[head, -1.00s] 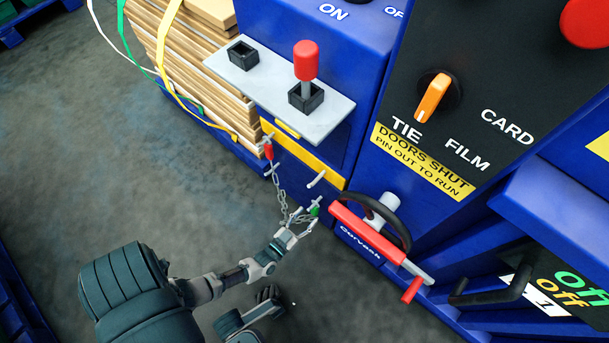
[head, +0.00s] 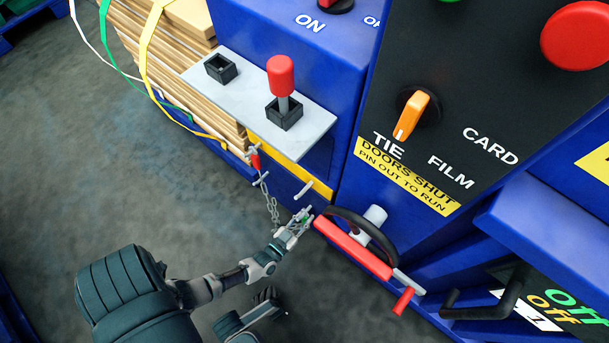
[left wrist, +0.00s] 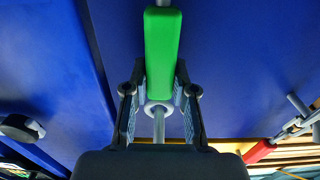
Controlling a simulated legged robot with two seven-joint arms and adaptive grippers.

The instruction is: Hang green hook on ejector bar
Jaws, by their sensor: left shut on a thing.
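My left gripper (head: 297,222) is shut on the green hook, of which only a small green patch (head: 305,219) shows between the fingers in the head view. In the left wrist view, the green hook (left wrist: 160,50) stands lengthwise between both fingers, with a grey ring and rod at its lower end. A chain (head: 273,208) runs from the gripper up to a red hook (head: 255,162) at the yellow bar (head: 288,173). A pale peg (head: 303,190) sticks out just above the gripper, apart from it. I cannot tell which part is the ejector bar.
A red-handled lever (head: 352,248) with a black loop is close to the right of my gripper. A grey shelf (head: 235,98) with a red-topped stick (head: 281,77) juts out above. Strapped cardboard (head: 165,70) stands at left. The floor (head: 130,190) at left is clear.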

